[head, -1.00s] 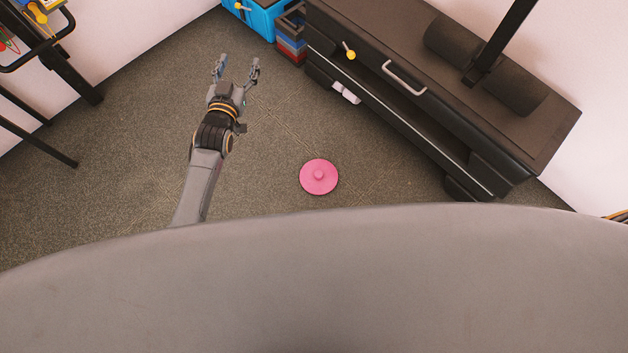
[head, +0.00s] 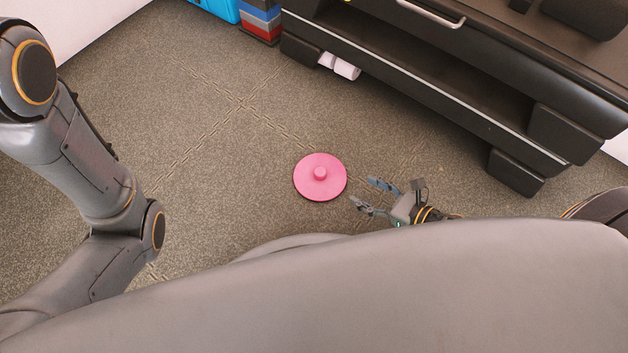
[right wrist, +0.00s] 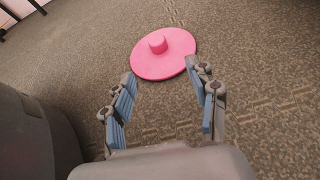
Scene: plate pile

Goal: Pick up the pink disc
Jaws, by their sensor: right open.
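The pink disc (head: 312,187) lies flat on the floor near the middle of the head view, with a small round knob on top. In the right wrist view the disc (right wrist: 165,65) lies just beyond the fingertips. My right gripper (head: 367,193) is open and empty, to the right of the disc, its fingers pointing at it. In the right wrist view the two fingers of the gripper (right wrist: 160,80) are spread with bare floor between them. My left arm shows at the left of the head view, but its gripper is out of sight.
A black cabinet (head: 440,95) with an open shelf stands at the upper right. Blue and red boxes (head: 262,20) stand at the top. The carpet (head: 215,130) left of the disc is clear.

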